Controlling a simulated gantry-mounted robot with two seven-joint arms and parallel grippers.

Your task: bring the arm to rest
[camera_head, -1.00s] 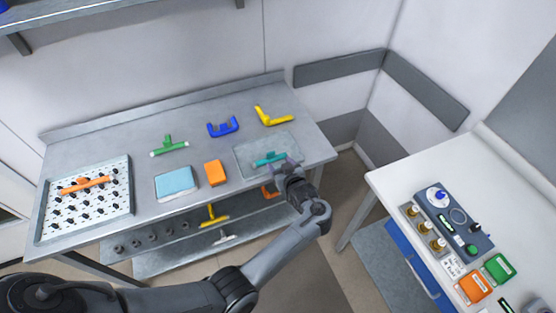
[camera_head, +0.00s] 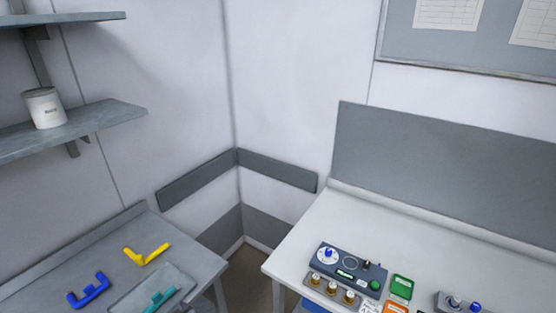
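Neither of my arms nor grippers shows in the head view. A teal piece (camera_head: 162,298) lies on a thin grey tray (camera_head: 168,277) at the bottom left, its lower part cut off by the frame edge. A blue pronged piece (camera_head: 88,290) and a yellow L-shaped piece (camera_head: 147,254) lie beside the tray on the grey metal bench (camera_head: 204,262). Nothing is seen touching these pieces.
A white bench (camera_head: 390,236) stands at right with a dark control box (camera_head: 346,270), brass-coloured fittings, a green box (camera_head: 401,287) and an orange box (camera_head: 397,307). A gap separates the benches. Wall shelves (camera_head: 80,130) at left hold a white canister (camera_head: 45,108).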

